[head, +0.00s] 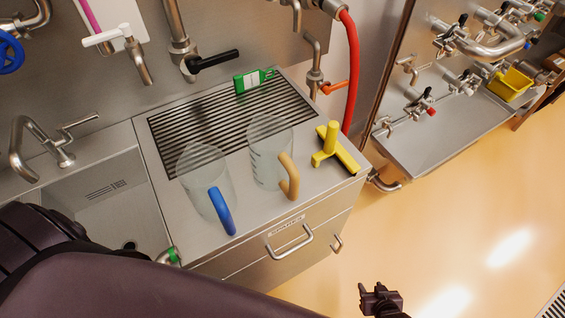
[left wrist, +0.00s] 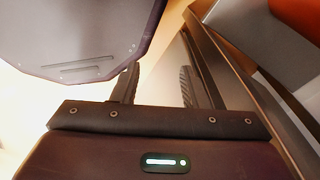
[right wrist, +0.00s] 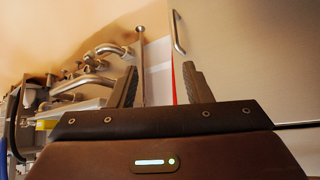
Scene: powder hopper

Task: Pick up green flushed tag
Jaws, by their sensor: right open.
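My right gripper (head: 379,292) is low at the bottom of the head view, over the floor and far from the tag. In the right wrist view its fingers (right wrist: 160,84) are apart with nothing between them. My left gripper (left wrist: 158,88) shows in the left wrist view with its fingers apart and empty; it is not visible in the head view.
Two clear jugs, one with a blue handle (head: 221,211) and one with a tan handle (head: 289,176), stand on the counter before the tag. A yellow squeegee (head: 334,148) lies at right. A black lever tap (head: 213,61) juts out left of the tag. A red hose (head: 352,75) hangs right.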

